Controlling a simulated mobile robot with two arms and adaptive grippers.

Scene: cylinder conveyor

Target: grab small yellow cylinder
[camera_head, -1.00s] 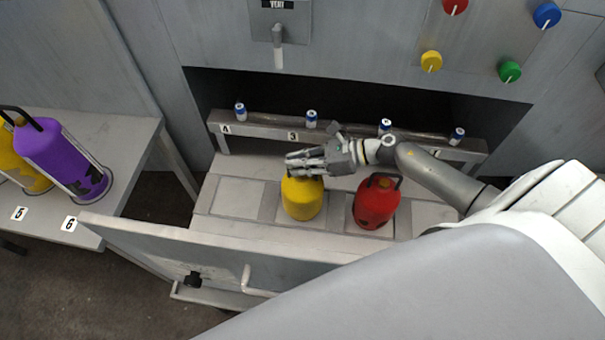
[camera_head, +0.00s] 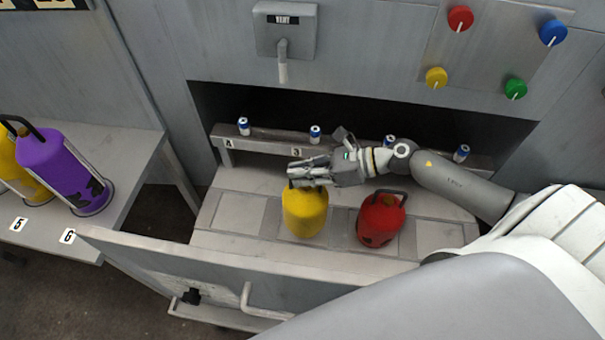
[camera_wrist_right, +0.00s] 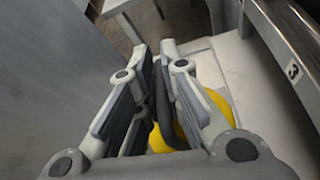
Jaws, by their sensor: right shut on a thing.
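The small yellow cylinder (camera_head: 305,212) stands upright on the pale conveyor surface in the head view. My right gripper (camera_head: 298,174) is at its top, shut on its dark handle. In the right wrist view, the fingers (camera_wrist_right: 163,75) close on both sides of the dark handle, with the yellow body (camera_wrist_right: 180,125) below and partly hidden by the fingers. My left gripper is not in view.
A small red cylinder (camera_head: 380,222) stands just right of the yellow one. A low panel (camera_head: 200,252) runs along the front of the conveyor. A rail with several small blue-white pieces lies behind. A large purple cylinder (camera_head: 62,172) stands on the left table.

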